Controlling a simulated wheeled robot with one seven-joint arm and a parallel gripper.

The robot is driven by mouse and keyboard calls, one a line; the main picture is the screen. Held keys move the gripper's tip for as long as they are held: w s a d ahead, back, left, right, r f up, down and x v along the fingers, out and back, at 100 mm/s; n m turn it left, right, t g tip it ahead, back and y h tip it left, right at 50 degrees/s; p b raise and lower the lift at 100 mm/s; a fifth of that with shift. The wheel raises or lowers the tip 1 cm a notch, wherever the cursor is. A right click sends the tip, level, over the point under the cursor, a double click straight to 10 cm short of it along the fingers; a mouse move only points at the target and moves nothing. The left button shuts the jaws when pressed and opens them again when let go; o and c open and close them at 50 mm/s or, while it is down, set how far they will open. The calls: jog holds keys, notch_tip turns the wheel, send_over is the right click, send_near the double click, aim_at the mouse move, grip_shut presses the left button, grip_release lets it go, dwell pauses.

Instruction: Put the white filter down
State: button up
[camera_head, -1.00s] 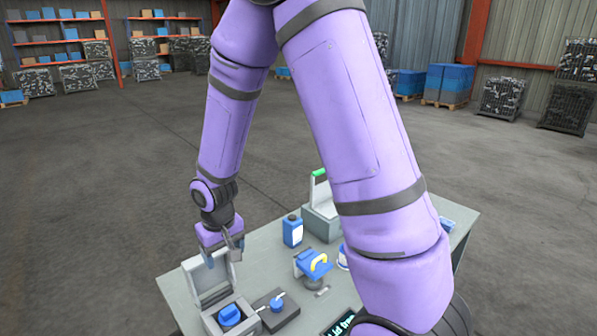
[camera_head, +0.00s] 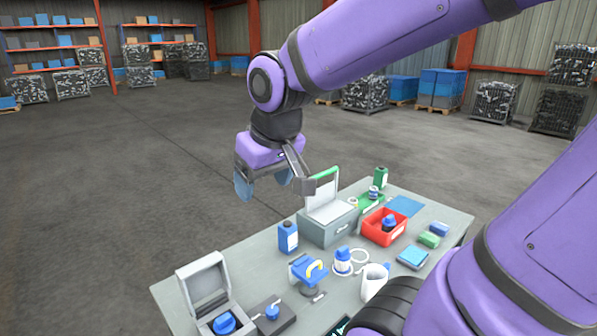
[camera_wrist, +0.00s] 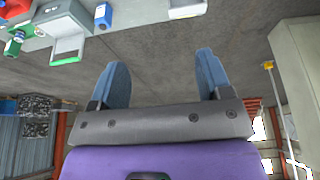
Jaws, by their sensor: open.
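My gripper (camera_head: 264,184) is open and empty, in the air beyond the far left edge of the grey table. In the wrist view its two blue fingers (camera_wrist: 163,62) stand wide apart with only bare floor between them. I cannot tell for sure which thing is the white filter. A white, cup-like piece (camera_head: 374,282) stands near the table's front, partly hidden by my arm. A white and blue round piece (camera_head: 343,262) stands just left of it. My gripper touches neither.
The table (camera_head: 255,262) holds an open-lidded grey box (camera_head: 328,226), a blue bottle (camera_head: 288,238), a red bin (camera_head: 370,234), a blue clamp-like device (camera_head: 308,272) and an open case (camera_head: 201,283). A green bottle (camera_head: 380,178) stands at the back.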

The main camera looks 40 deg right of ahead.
jog(key=s+r+t, duration=0.1)
jog(key=s+r, duration=0.2)
jog(key=s, duration=0.5)
jog(key=shift+d+r, duration=0.3)
jog(key=shift+r, duration=0.1)
